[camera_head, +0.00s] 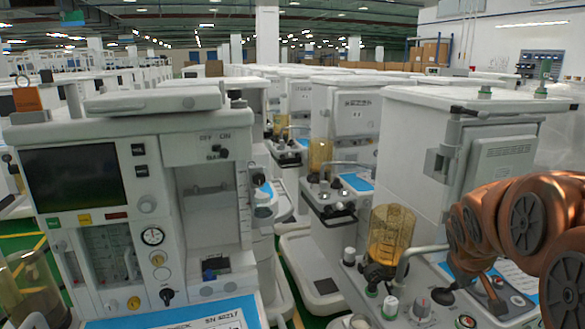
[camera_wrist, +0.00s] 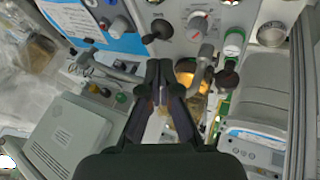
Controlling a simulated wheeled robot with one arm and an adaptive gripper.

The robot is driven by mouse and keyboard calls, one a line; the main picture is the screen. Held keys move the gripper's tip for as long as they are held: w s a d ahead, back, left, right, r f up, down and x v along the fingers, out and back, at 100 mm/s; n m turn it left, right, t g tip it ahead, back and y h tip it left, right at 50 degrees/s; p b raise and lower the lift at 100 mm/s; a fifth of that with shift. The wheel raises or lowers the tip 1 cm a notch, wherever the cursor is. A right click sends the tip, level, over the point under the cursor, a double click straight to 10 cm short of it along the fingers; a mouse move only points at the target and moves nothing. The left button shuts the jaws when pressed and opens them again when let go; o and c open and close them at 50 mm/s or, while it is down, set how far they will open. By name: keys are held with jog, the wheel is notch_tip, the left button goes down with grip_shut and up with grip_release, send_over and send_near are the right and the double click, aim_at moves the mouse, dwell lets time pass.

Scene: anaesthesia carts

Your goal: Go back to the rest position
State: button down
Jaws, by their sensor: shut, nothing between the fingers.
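My gripper (camera_wrist: 160,68) shows in the wrist view with its two dark fingers together and nothing between them. It is over an anaesthesia cart's control panel, with a black-knobbed lever (camera_wrist: 161,29) and a round dial (camera_wrist: 199,22) just beyond the fingertips. Whether the fingers touch anything is hard to tell. An amber canister (camera_wrist: 186,125) is partly hidden behind the fingers. In the head view my copper arm reaches in from the right over the nearest right cart (camera_head: 410,130). I cannot make out the gripper clearly there.
Another cart (camera_head: 190,120) with a dark screen (camera_head: 73,177) stands close at left. The right cart's amber canister (camera_head: 391,236) stands near my arm. Rows of carts fill the back. A narrow strip of green floor shows between the nearest carts.

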jog(key=s+a+f+g+y, duration=0.1)
jog(key=s+a+f+g, duration=0.1)
jog(key=s+a, duration=0.5)
jog(key=s+a+f+g+y, duration=0.2)
jog(key=s+a, duration=0.5)
jog(key=s, duration=0.6)
jog(key=s+a+f+m+g+y, duration=0.1)
jog(key=s+a+f+g, duration=0.1)
jog(key=s+a, duration=0.4)
jog(key=s, duration=0.4)
jog(key=shift+a+f+g, duration=0.4)
jog(key=c, duration=1.9)
grip_release()
